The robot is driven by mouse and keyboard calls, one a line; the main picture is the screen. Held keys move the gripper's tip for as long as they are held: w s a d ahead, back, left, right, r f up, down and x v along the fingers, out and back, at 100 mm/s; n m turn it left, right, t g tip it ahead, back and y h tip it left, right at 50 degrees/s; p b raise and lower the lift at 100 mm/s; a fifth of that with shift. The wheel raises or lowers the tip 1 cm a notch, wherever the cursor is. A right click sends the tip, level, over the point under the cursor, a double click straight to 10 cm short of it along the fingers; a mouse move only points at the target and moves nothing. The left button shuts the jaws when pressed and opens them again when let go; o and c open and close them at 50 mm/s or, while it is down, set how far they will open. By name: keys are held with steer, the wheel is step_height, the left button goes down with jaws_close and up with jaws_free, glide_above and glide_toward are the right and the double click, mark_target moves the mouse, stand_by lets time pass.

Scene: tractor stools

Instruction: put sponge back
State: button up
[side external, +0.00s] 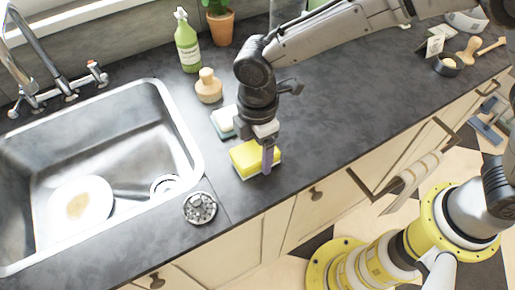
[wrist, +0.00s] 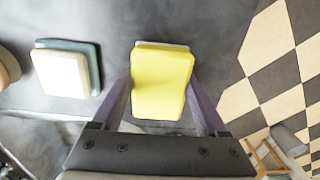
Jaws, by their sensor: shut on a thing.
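A yellow sponge (side external: 247,160) with a pale underside is at the front part of the dark counter, right of the sink. My gripper (side external: 268,157) is shut on it from above. In the wrist view the yellow sponge (wrist: 162,82) sits between the two purple fingers of my gripper (wrist: 163,105), one on each side. I cannot tell whether the sponge touches the counter. A white and teal sponge (side external: 223,122) lies on the counter just behind it; it shows at the left in the wrist view (wrist: 62,72).
A metal sink (side external: 185,135) with a plate (side external: 80,206) inside is at the left. A round metal strainer (side external: 200,208) lies by its front corner. A wooden-handled brush (side external: 208,86), green bottle (side external: 187,42) and potted plant (side external: 220,25) stand behind.

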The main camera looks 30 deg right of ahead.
mark_target(258, 149)
steer(key=shift+f, duration=0.2)
steer(key=o, duration=1.6)
step_height(258, 149, up, 12)
steer(key=shift+r, duration=0.15)
steer(key=s+d+r+m+t, duration=0.1)
steer(key=d+r+m, duration=0.45)
steer(key=d, duration=0.65)
steer(key=s+d+m+t, duration=0.1)
steer(key=s+d+m, duration=0.3)
steer(key=s+d, duration=0.1)
steer(key=s+d+f+m+t, duration=0.1)
steer(key=s+d+m+t, duration=0.1)
steer(key=s+d+m, duration=0.2)
steer(key=s+d+f+m+t, duration=0.1)
steer(key=s+d+m, duration=0.3)
steer(key=d, duration=0.6)
steer(key=shift+s+m+t, duration=0.25)
steer(key=shift+s+t, duration=0.05)
steer(key=shift+s, duration=1)
